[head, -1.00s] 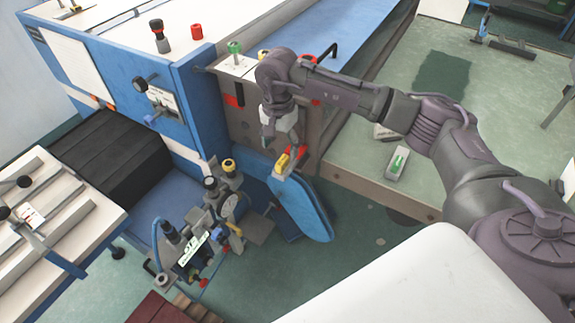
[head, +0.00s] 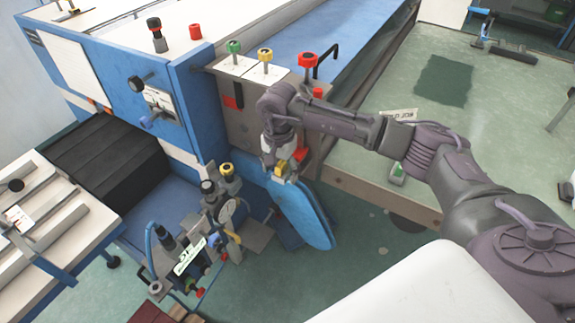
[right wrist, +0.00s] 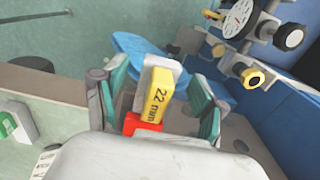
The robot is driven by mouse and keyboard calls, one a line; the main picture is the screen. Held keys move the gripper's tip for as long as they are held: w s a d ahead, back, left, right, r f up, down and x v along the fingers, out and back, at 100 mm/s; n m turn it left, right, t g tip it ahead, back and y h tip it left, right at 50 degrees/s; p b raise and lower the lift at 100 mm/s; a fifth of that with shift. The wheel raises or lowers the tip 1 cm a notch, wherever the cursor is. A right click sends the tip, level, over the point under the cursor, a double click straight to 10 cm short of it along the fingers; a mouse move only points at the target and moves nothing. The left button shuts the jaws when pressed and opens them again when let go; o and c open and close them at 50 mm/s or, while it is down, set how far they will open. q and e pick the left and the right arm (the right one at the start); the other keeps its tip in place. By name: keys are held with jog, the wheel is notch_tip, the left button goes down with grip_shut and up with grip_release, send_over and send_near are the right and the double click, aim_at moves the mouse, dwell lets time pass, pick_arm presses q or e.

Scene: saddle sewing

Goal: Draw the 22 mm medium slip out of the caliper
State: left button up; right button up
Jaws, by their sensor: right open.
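The 22 mm slip is a yellow piece with black lettering; in the right wrist view the slip (right wrist: 158,93) stands between my right gripper's fingers. My right gripper (right wrist: 158,108) is open, with a teal-padded finger on each side of the slip. A red piece (right wrist: 141,124) lies just below the slip. In the head view my right gripper (head: 279,171) points down at the near end of the blue rounded paddle (head: 305,215), and the yellow slip (head: 280,166) shows at its tip. I cannot make out the caliper's jaws around the slip. My left gripper is not in view.
A dial gauge assembly (head: 215,212) with black and yellow knobs stands left of the paddle. Posts with green (head: 234,47), yellow (head: 265,54) and red (head: 307,60) knobs rise behind my right arm. Open green floor (head: 375,245) lies right of the paddle.

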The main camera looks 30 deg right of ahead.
jog(key=c, duration=1.2)
jog(key=s+a, duration=0.5)
jog(key=a, duration=0.3)
jog(key=shift+a, duration=0.35)
dwell(0.7)
dwell(0.4)
jog(key=shift+r+p, duration=0.45)
jog(key=shift+r, duration=1.55)
